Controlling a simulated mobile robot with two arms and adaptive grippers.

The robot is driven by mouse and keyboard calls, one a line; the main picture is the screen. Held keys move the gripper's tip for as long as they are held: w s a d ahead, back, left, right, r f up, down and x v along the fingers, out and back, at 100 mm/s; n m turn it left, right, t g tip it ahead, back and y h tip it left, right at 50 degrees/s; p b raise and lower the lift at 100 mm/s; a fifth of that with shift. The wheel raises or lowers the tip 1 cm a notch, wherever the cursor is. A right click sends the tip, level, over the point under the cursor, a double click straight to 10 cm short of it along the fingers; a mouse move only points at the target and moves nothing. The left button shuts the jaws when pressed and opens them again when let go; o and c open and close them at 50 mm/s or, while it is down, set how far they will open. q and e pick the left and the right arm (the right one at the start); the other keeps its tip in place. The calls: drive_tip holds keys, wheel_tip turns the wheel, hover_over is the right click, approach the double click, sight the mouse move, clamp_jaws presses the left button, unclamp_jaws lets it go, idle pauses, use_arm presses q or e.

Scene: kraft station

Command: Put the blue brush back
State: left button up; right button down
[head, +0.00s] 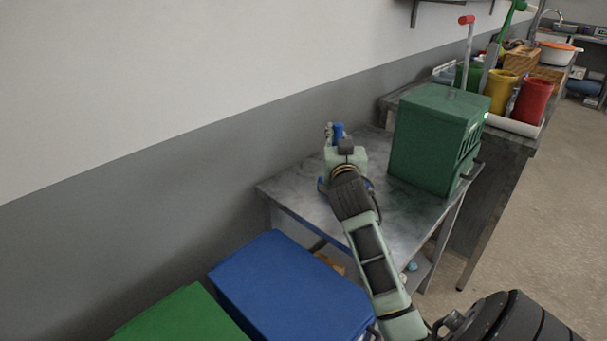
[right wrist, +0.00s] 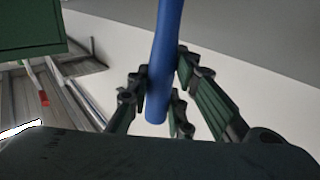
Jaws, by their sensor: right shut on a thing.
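The blue brush (right wrist: 168,50) shows in the right wrist view as a smooth blue handle between my right fingers. My right gripper (right wrist: 160,92) is shut on this handle, and the handle's near end sticks out below the fingers. In the head view a small blue part of the brush (head: 338,131) shows past my right wrist, above the metal table. My wrist hides most of the gripper there. The brush head is not clearly seen. My left gripper is not in view.
A green metal box (head: 436,140) stands on the metal table (head: 296,190), right of my right arm. Blue (head: 288,290) and green (head: 180,318) boxes stand in front. Yellow (head: 500,90) and red (head: 532,99) containers stand farther back. A wall runs along the left.

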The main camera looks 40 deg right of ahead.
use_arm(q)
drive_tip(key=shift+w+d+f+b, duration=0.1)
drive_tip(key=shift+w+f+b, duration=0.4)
use_arm(e)
drive_tip(key=w+a+f, duration=0.4)
drive_tip(key=w+f, duration=0.2)
drive_tip(key=f, duration=0.2)
drive_tip(key=shift+w+f, duration=0.2)
drive_tip(key=shift+f, duration=0.1)
drive_tip(key=c, duration=2)
unclamp_jaws()
drive_tip(key=shift+f, duration=0.1)
drive_tip(key=shift+c, duration=0.2)
drive_tip(key=o, duration=0.5)
drive_tip(key=shift+c, duration=0.2)
